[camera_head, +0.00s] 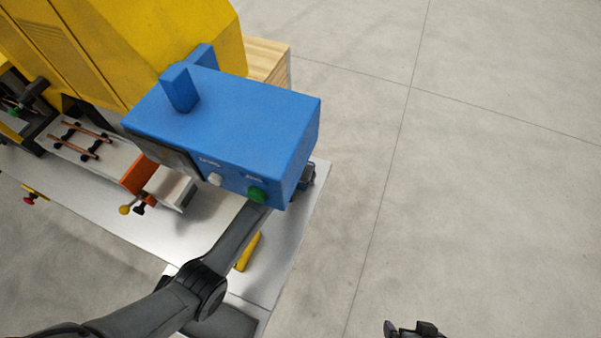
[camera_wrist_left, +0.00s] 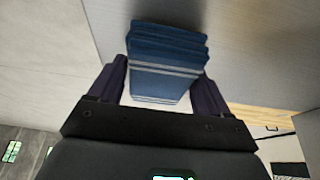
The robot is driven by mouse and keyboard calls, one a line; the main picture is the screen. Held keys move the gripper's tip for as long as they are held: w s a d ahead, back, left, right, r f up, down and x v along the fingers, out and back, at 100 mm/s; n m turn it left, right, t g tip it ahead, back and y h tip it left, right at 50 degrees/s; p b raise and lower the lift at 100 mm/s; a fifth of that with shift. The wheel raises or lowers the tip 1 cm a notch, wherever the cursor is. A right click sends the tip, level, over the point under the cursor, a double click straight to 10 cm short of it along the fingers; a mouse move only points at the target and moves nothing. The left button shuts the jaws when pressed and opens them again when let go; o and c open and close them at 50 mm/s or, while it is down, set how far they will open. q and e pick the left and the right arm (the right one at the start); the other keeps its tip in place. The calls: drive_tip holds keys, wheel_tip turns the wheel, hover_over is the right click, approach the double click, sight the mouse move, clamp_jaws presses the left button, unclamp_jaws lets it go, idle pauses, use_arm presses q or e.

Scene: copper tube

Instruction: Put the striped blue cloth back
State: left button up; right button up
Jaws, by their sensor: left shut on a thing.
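The striped blue cloth (camera_wrist_left: 165,62) is a folded dark blue stack with pale stripes in the left wrist view. My left gripper (camera_wrist_left: 165,88) is shut on it, with one dark finger on each side. A grey surface lies beyond the cloth; I cannot tell whether they touch. In the head view my left arm passes behind the blue control box, which hides the cloth and most of the gripper. A dark part of my right gripper (camera_head: 412,330) shows at the bottom edge, its fingers too cut off to judge.
The blue control box (camera_head: 235,118) with white and green buttons overhangs the light worktable (camera_head: 90,205). A yellow machine (camera_head: 120,45) stands behind it. Copper tubes (camera_head: 82,140) lie on a rack at the left. A yellow object (camera_head: 247,251) lies beside my left arm. Open floor is at the right.

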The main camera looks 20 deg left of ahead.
use_arm(q)
drive_tip(key=shift+f, duration=0.3)
drive_tip(key=shift+f, duration=0.2)
drive_tip(key=o, duration=0.9)
drive_tip(key=shift+o, duration=0.2)
drive_tip(key=shift+r, duration=0.1)
drive_tip(key=shift+s+r, duration=0.1)
drive_tip(key=shift+r, duration=0.4)
drive_tip(key=shift+v, duration=3.3)
